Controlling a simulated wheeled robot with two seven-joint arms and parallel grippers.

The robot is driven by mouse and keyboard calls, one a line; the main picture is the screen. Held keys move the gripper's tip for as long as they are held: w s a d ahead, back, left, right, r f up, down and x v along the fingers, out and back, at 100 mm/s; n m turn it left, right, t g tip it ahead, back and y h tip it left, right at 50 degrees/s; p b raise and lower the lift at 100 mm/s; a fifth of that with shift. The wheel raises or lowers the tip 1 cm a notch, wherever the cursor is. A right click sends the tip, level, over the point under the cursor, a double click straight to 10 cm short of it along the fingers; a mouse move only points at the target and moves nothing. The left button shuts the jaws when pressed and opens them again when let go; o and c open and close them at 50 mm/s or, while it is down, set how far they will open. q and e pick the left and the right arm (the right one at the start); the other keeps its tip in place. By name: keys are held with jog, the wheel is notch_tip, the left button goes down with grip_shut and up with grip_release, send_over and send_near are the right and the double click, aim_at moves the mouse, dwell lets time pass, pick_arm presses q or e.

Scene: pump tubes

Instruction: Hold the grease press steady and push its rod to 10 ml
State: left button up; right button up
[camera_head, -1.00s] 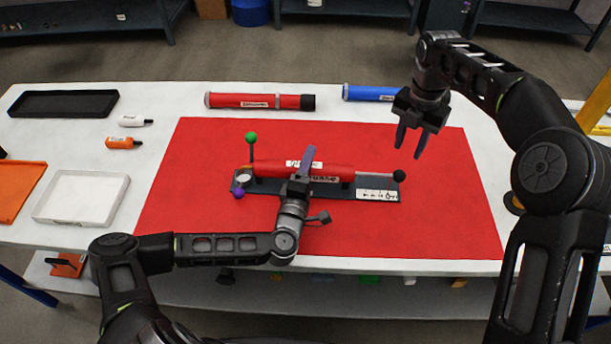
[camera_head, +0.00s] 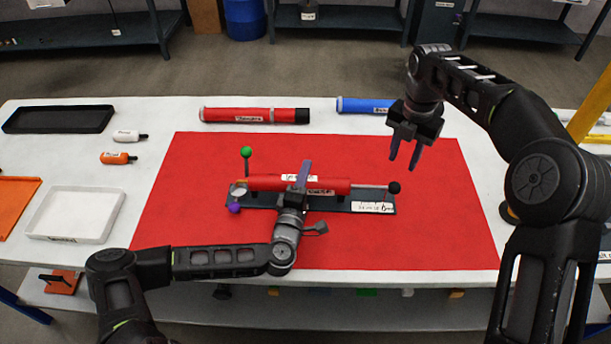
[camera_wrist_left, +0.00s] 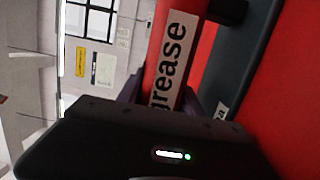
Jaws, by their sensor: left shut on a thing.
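The grease press has a red barrel (camera_head: 335,185) lying on a dark base (camera_head: 345,205) on the red mat (camera_head: 420,235). Its rod (camera_head: 370,187) sticks out to the right and ends in a black knob (camera_head: 394,187). A green ball knob (camera_head: 246,152) and a purple knob (camera_head: 234,208) are at its left end. My left gripper (camera_head: 303,178) is shut around the middle of the barrel. The left wrist view shows the barrel's "grease" label (camera_wrist_left: 173,60) between the fingers. My right gripper (camera_head: 404,150) is open and empty, above the mat near the black knob, apart from it.
A red tube (camera_head: 240,115) and a blue tube (camera_head: 365,105) lie behind the mat. A black tray (camera_head: 58,119), a white tray (camera_head: 75,214), a white bottle (camera_head: 128,136) and an orange bottle (camera_head: 116,158) are at the left. The right part of the mat is clear.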

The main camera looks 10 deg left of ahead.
pick_arm(q)
grip_shut()
pick_arm(e)
jog(key=shift+o, duration=0.4)
jog(key=shift+o, duration=0.9)
jog(key=shift+d, duration=0.2)
jog(key=shift+o, duration=0.7)
jog(key=d, duration=0.2)
jog(key=shift+d+r+m, duration=0.3)
jog(key=shift+d, duration=0.1)
jog(key=f+m+t+y, duration=0.1)
jog(key=m, duration=0.2)
jog(key=s+f+m+t+y, duration=0.1)
jog(key=m, duration=0.2)
jog(key=s+f+m+y, duration=0.1)
jog(key=m, duration=0.2)
jog(key=shift+s+f+m+t+y, duration=0.2)
jog(key=shift+f+m+t+y, duration=0.05)
jog(key=shift+m+t+y, duration=0.15)
